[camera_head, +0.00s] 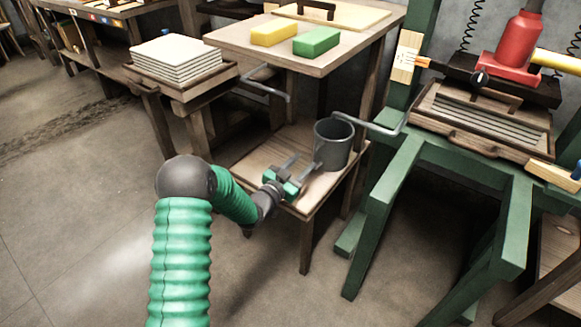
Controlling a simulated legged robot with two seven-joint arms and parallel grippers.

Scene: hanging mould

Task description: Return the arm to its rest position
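My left arm (181,250), green and ribbed, comes up from the bottom of the head view and bends right toward a low wooden shelf (270,150). My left gripper (308,160) is at the shelf's front edge. Its two grey fingers are spread apart and nothing shows between them. The fingertips point at a dark grey bucket (333,148) standing upright on the shelf. The further-right fingertip is very close to the bucket's side; I cannot tell whether it touches. My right gripper is not in view.
A green wooden stand (437,170) carries a brown slatted mould (482,118) beneath a red jack (513,50). Yellow (274,32) and green (316,41) blocks lie on the upper tabletop. A stack of white sheets (174,58) is at upper left. The floor at left is clear.

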